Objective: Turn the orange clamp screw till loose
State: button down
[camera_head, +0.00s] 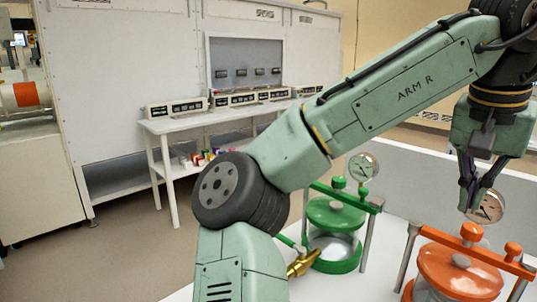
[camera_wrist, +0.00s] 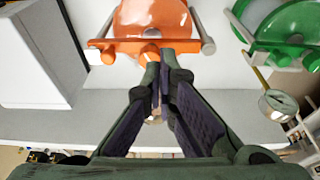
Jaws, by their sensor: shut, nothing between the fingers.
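The orange vessel (camera_head: 458,272) stands at the lower right in the head view, with an orange clamp bar (camera_head: 440,237) across its lid. An orange clamp screw (camera_head: 471,232) sits mid-bar, with a smaller orange knob (camera_head: 513,249) farther right. My gripper (camera_head: 469,207) points down just above the screw, shut and empty. In the wrist view, the vessel's lid (camera_wrist: 135,18) is at the top, and my fingertips (camera_wrist: 160,58) are beside the screw head (camera_wrist: 149,50), partly overlapping it. I cannot tell whether they touch it.
A round gauge (camera_head: 487,207) stands close behind my fingers. A green vessel (camera_head: 335,215) with its own gauge (camera_head: 363,166) and a brass fitting (camera_head: 302,264) is to the left. A white block (camera_wrist: 38,55) fills the wrist view's left. A bench with instruments (camera_head: 235,105) stands farther back.

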aim_at(472, 232)
jog(key=shift+f+b, duration=1.7)
jog(key=shift+f, duration=1.1)
